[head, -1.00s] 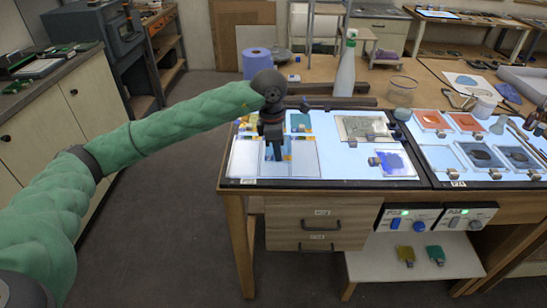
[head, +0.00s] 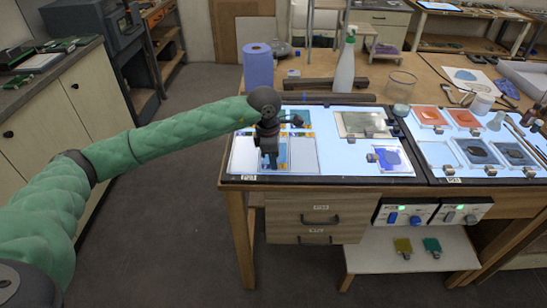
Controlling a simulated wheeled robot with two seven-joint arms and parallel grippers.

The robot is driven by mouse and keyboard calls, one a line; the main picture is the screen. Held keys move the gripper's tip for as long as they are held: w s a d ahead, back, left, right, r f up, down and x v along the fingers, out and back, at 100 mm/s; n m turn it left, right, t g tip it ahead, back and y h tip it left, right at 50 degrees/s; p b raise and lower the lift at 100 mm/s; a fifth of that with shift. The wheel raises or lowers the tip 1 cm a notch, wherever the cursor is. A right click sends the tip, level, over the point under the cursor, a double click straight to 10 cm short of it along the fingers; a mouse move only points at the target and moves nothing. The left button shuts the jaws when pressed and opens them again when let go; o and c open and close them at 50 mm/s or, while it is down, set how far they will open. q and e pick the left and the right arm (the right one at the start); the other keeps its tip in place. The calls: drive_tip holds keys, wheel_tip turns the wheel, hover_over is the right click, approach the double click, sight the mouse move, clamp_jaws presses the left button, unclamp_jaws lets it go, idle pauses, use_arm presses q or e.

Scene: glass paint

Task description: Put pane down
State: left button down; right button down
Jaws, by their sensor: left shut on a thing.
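My left gripper (head: 270,163) is shut over the left light table (head: 340,172), pointing down at its left part. It holds a thin pane (head: 281,152) with a bluish tint, seen between two pale panels. The gripper hides part of the pane, and I cannot tell whether its underside touches the lit surface. A pale panel (head: 244,155) is at its left and another (head: 304,154) at its right. My right gripper is not in view.
A greenish textured pane (head: 364,124) and a blue-painted pane (head: 391,158) lie to the right. A spray bottle (head: 345,65) and a blue roll (head: 258,66) stand behind. The right light table (head: 440,172) holds several panes. Lit surface is bare at front centre.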

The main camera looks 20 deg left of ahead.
use_arm(q)
drive_tip(key=shift+f, duration=0.1)
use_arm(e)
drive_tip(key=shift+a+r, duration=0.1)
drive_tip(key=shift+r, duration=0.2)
use_arm(q)
drive_tip(key=c, duration=1.3)
unclamp_jaws()
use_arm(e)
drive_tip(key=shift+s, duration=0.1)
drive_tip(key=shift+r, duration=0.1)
use_arm(q)
drive_tip(key=shift+r, duration=0.5)
wheel_tip(320, 180, up, 11)
drive_tip(key=a+b, duration=0.1)
drive_tip(key=b, duration=0.3)
drive_tip(key=shift+s+a, duration=0.2)
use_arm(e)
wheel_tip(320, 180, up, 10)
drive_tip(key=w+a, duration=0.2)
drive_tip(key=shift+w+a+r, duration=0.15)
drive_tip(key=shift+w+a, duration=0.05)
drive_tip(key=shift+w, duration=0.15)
